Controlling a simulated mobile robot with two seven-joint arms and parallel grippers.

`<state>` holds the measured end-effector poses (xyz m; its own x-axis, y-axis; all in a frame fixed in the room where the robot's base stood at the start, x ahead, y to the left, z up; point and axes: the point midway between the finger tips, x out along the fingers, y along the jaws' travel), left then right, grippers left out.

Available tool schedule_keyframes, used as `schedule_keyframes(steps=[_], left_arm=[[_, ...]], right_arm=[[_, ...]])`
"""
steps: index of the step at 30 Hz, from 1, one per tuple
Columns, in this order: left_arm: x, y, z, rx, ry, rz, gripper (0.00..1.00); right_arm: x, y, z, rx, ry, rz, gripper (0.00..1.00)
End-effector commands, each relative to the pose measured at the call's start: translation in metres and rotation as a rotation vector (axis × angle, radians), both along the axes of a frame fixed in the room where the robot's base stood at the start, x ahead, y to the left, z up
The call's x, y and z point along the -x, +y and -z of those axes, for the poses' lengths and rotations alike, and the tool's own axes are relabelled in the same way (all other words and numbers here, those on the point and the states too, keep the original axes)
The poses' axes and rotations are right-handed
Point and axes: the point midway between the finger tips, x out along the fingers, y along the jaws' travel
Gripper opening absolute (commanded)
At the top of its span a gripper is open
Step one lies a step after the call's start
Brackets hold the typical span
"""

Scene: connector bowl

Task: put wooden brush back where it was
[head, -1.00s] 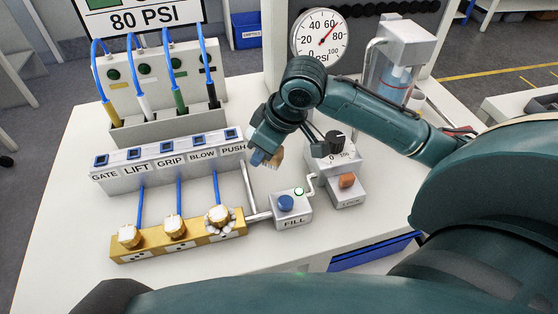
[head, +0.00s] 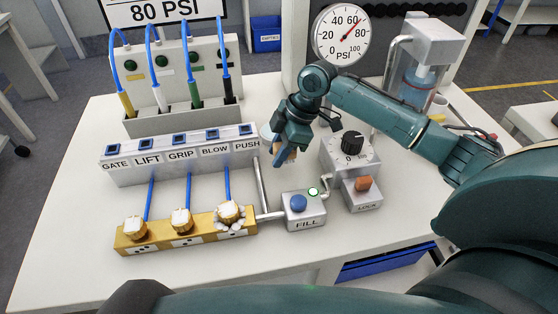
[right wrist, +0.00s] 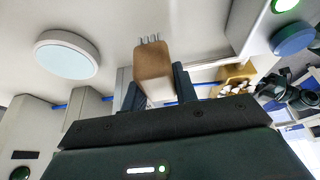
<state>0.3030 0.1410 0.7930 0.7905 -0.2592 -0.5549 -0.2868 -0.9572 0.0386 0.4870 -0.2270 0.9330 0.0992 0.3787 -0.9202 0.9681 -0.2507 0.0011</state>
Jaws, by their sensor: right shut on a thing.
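My right gripper (head: 283,152) is shut on the wooden brush (head: 291,156) and holds it over the bench, right of the PUSH switch. In the right wrist view the brush (right wrist: 153,68) is a brown block between the fingers, with short grey bristles at its far end. A round white container with a pale blue top (right wrist: 67,57) is left of the brush in that view. In the head view this container (head: 266,131) is partly hidden behind the gripper. My left gripper is not identifiable in either view.
The labelled switch box (head: 180,157) is left of the gripper. The yellow connector block (head: 160,239) lies nearer. The FILL box (head: 305,212), the dial box (head: 338,160) and the LOCK box (head: 362,196) stand to the right. A pressure gauge (head: 341,34) is behind.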

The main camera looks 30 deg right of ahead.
Motion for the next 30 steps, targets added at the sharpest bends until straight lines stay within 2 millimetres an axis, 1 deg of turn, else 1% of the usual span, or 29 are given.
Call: schedule_keyframes(steps=[7, 9, 18, 19, 26, 30], left_arm=[[0.000, 0.001, 0.004, -0.004, 0.008, -0.004, 0.36], [0.000, 0.001, 0.004, -0.003, 0.010, -0.004, 0.36], [-0.001, 0.002, 0.004, -0.004, 0.007, -0.006, 0.36], [-0.001, 0.002, 0.003, -0.004, 0.007, -0.006, 0.36], [-0.001, 0.002, 0.001, -0.003, 0.003, -0.006, 0.36], [-0.002, 0.002, 0.001, -0.002, 0.002, -0.006, 0.36]], right_arm=[[0.001, 0.001, 0.033, 0.000, 0.003, 0.000, 0.11], [0.001, 0.000, 0.036, 0.001, 0.001, 0.000, 0.11], [0.001, 0.000, 0.038, 0.001, 0.002, 0.001, 0.11], [0.001, 0.000, 0.038, 0.002, 0.001, 0.000, 0.31], [0.001, 0.000, 0.037, 0.001, 0.000, 0.000, 0.50], [0.001, 0.000, 0.037, 0.002, 0.001, 0.000, 0.51]])
